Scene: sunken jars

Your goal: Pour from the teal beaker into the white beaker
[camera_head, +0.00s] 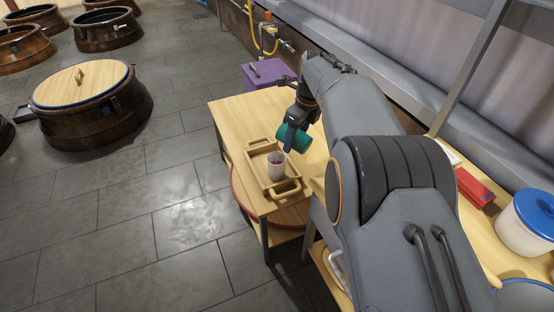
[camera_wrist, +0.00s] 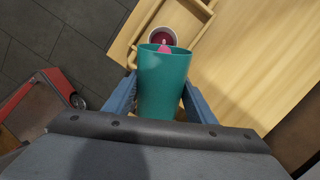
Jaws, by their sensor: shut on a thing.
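The teal beaker (camera_head: 304,142) is tipped well over in the head view, above and close to the white beaker. My gripper (camera_wrist: 160,98) is shut on it, with a blue finger on each side. In the wrist view the teal beaker (camera_wrist: 163,85) fills the middle, and something pink (camera_wrist: 164,49) shows at its mouth. The white beaker (camera_head: 276,169) stands upright in a wooden tray (camera_head: 256,168). In the wrist view its rim (camera_wrist: 151,33) shows just beyond the teal mouth, with a dark red inside. The teal beaker partly hides it there.
The tray sits on a small wooden table (camera_head: 233,112) with bare top towards the back. A purple box (camera_head: 265,72) stands behind it. A lidded jar (camera_head: 85,86) is sunk in the floor at left. A red box (camera_head: 474,188) and a blue-lidded bucket (camera_head: 525,228) are at right.

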